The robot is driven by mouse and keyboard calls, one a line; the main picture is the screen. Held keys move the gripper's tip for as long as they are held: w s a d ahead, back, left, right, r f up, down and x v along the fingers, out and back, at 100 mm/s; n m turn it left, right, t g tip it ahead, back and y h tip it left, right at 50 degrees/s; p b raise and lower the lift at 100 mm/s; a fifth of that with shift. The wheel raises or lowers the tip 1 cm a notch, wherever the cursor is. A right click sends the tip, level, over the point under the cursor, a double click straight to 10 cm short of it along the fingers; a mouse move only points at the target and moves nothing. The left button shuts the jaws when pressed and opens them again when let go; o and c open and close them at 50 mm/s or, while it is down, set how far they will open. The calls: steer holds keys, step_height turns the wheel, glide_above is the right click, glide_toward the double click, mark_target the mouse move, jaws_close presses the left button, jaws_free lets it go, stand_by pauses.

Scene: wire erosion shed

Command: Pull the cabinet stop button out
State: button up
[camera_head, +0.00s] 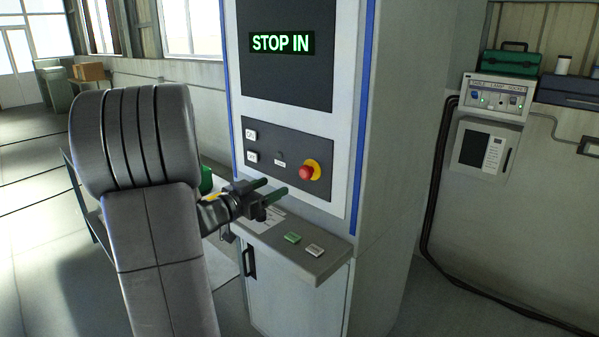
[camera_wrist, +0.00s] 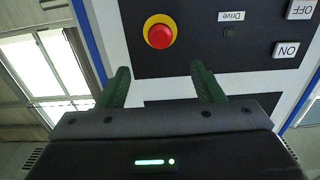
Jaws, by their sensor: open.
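The red stop button (camera_head: 309,170) with its yellow collar sits at the right of the dark control panel on the cabinet (camera_head: 340,120). The cabinet's display (camera_head: 280,43) reads "STOP IN" in green-white letters. My gripper (camera_head: 270,190) is in front of the panel, lower left of the button and apart from it. In the wrist view the button (camera_wrist: 160,34) shows beyond the green fingers of my gripper (camera_wrist: 161,78), between their lines and nearer the picture top. The fingers are open and nothing is between them.
White ON and OFF buttons (camera_head: 251,146) and a "Drive" label (camera_head: 280,162) share the panel. A ledge (camera_head: 322,268) with a green and a pale block juts out below. A wall unit (camera_head: 485,150) with dark cables stands at right.

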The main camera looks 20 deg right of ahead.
mark_target(303, 172)
steer(key=p+x, duration=0.2)
steer(key=x, duration=0.9)
steer(key=shift+w+d, duration=0.2)
steer(key=shift+d, duration=0.15)
jaws_close()
steer(key=shift+s+a+r+p, duration=0.1)
steer(key=shift+s+a+p, duration=0.1)
steer(key=shift+a+p, duration=0.25)
jaws_free()
steer(key=shift+a, duration=0.15)
